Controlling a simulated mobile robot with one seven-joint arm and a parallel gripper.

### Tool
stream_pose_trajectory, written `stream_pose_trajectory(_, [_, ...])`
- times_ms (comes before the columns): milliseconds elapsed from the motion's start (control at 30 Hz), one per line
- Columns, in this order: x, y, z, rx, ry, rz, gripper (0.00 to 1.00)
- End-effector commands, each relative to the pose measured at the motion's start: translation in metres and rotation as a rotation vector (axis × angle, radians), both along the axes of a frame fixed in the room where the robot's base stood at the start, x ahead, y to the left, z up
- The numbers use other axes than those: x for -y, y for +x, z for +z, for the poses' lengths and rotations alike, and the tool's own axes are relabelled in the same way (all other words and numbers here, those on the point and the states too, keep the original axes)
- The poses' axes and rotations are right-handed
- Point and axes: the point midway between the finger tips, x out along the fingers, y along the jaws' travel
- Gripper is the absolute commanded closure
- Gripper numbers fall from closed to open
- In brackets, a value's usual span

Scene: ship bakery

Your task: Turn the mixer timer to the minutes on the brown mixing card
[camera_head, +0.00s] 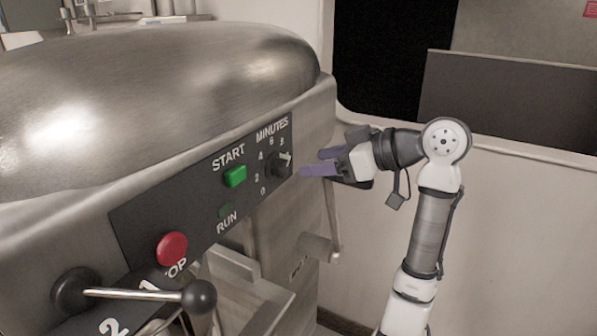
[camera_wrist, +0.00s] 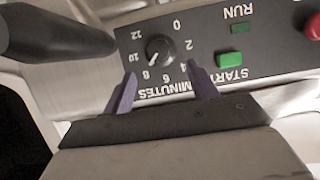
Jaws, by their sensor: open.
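The mixer timer is a round dark knob (camera_head: 278,164) with a white pointer mark, on the black panel's MINUTES dial. In the wrist view, which is upside down, the knob (camera_wrist: 159,50) has numbers 0 to 12 around it. Its mark points to about 8 to 10; I cannot tell exactly. My gripper (camera_head: 318,163) has purple fingers and is open, just right of the panel, facing the dial. In the wrist view the open fingertips (camera_wrist: 162,71) lie either side of the knob's lower part, seemingly without touching it. The brown mixing card is not visible.
The panel (camera_head: 135,222) also bears a green START button (camera_head: 235,176), a RUN lamp (camera_head: 225,210) and a red stop button (camera_head: 172,248). A ball-ended lever (camera_head: 199,297) sticks out at lower left. A pale wall (camera_head: 520,190) stands behind my arm.

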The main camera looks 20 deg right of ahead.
Motion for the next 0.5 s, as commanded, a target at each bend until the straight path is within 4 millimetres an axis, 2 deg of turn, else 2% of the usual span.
stream_pose_trajectory(200, [0.025,-0.026,0.015,0.002,-0.002,0.0,0.42])
stream_pose_trajectory(500, [0.035,-0.036,0.022,0.0,-0.001,0.003,0.42])
